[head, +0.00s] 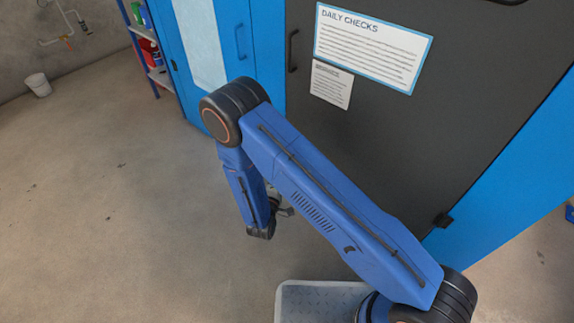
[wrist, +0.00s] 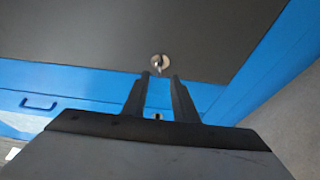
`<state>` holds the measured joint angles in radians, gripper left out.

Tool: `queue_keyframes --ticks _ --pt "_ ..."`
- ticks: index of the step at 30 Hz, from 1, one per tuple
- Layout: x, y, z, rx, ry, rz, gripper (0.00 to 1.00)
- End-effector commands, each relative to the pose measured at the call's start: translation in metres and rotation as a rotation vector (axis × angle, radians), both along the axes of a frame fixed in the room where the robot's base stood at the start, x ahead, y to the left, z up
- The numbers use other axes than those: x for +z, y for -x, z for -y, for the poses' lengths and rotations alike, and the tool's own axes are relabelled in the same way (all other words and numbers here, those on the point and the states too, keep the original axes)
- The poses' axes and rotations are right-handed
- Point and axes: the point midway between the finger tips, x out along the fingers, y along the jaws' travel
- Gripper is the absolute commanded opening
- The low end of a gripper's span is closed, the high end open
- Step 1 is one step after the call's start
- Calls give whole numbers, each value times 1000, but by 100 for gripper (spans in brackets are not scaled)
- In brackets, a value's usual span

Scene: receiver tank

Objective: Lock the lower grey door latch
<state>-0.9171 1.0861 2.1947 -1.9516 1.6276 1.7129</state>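The latch (wrist: 159,61) is a small round silver fitting with a short turn piece, near the edge of the dark grey door (wrist: 110,40) in the wrist view. My gripper (wrist: 160,76) has its two dark fingers apart with a gap between them. The fingertips point at the latch and appear just short of it; I cannot tell whether they touch. In the head view my arm hides the latch and most of my gripper; the grey door (head: 460,135) looks closed.
A blue cabinet door with a handle (head: 240,42) stands left of the grey door. Notices (head: 372,45) hang on the grey door, beside a black handle (head: 293,50). A shelf (head: 150,55) and a white bucket (head: 38,85) stand further left. The floor at left is clear.

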Motion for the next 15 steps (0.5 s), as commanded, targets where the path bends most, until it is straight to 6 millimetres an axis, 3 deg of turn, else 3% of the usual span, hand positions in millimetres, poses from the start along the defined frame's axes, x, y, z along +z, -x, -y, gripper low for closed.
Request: queue_keyframes --ticks 15 --pt "-1 82 -23 4 1 0 26"
